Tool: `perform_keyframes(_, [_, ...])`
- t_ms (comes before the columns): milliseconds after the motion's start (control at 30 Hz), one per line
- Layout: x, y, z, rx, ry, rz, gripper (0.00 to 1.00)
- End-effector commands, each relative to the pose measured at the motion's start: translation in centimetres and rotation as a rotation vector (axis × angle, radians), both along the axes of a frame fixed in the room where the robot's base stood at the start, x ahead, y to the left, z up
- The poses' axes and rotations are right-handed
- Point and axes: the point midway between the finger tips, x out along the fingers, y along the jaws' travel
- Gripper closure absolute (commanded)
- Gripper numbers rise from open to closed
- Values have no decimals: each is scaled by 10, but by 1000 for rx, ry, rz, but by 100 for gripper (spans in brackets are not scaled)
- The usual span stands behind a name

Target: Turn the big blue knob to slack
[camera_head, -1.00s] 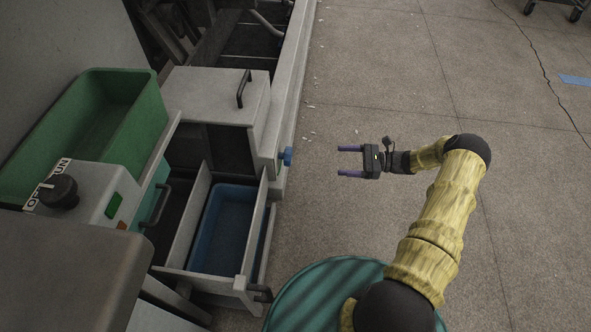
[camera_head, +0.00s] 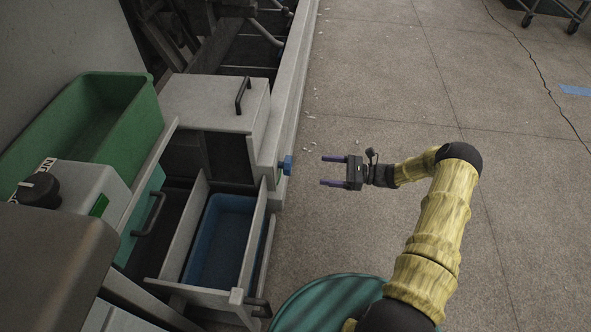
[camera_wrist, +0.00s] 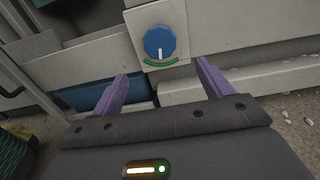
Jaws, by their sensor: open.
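The big blue knob (camera_head: 287,165) sticks out from the side of the grey machine housing in the head view. In the wrist view the blue knob (camera_wrist: 159,42) sits on a pale plate, with a white pointer line toward the bottom of the picture and a green arc below it. My gripper (camera_head: 326,170) is open and empty, with purple fingers pointing at the knob from the right and a gap between. In the wrist view my fingertips (camera_wrist: 160,72) lie below the knob, to either side of it.
An open drawer (camera_head: 238,297) with a blue bin (camera_head: 222,241) stands below the housing. A green bin (camera_head: 91,128) and a black knob (camera_head: 38,190) on a grey box are at the left.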

Motion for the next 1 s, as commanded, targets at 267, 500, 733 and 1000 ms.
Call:
perform_keyframes(267, [10, 50, -3, 0, -1, 2, 21])
perform_keyframes(500, [17, 89, -4, -1, -2, 2, 21])
perform_keyframes(733, [21, 108, -1, -2, -1, 0, 21])
perform_keyframes(1000, [21, 108, 0, -1, -1, -1, 23])
